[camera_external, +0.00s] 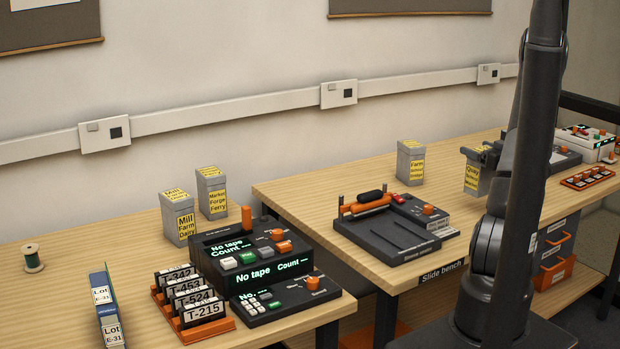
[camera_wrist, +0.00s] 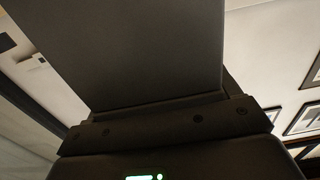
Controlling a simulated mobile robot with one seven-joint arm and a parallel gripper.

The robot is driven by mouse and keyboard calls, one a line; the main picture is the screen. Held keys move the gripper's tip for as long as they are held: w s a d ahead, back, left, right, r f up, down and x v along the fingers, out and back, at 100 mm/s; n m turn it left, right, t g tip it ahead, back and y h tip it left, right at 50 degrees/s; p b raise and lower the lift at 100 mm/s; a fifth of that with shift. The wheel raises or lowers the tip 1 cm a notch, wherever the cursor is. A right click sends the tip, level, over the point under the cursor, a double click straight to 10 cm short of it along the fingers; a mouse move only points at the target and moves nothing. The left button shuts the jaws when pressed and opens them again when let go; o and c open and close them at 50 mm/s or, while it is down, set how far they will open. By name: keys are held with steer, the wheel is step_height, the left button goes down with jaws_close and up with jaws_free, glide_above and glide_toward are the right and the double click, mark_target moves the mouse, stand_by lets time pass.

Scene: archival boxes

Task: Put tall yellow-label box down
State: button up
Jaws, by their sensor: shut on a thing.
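A tall grey box with yellow labels (camera_external: 484,183), its label starting with "Quay", is between the fingers of my gripper (camera_external: 480,157) over the right part of the slide bench in the external view. My gripper is shut on it near its top. The box is upright, and I cannot tell whether its base touches the bench top. In the wrist view a large dark face (camera_wrist: 150,50), probably the held box, fills the upper middle and hides what is beyond. Another yellow-label box (camera_external: 404,168) stands left of it on the slide bench (camera_external: 300,188).
A black slide device (camera_external: 385,240) with an orange roller lies on the bench's front middle. Two more yellow-label boxes (camera_external: 178,228) (camera_external: 205,200) stand on the left table. An orange rack (camera_external: 588,178) and consoles (camera_external: 590,140) are at the right. Bare bench lies between the boxes.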

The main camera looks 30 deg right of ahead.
steer(key=w+a+f, duration=0.1)
steer(key=w+f, duration=0.2)
steer(key=f, duration=0.3)
steer(key=shift+w+a, duration=0.15)
steer(key=shift+w, duration=0.05)
steer(key=shift+f, duration=0.15)
steer(key=o, duration=1.5)
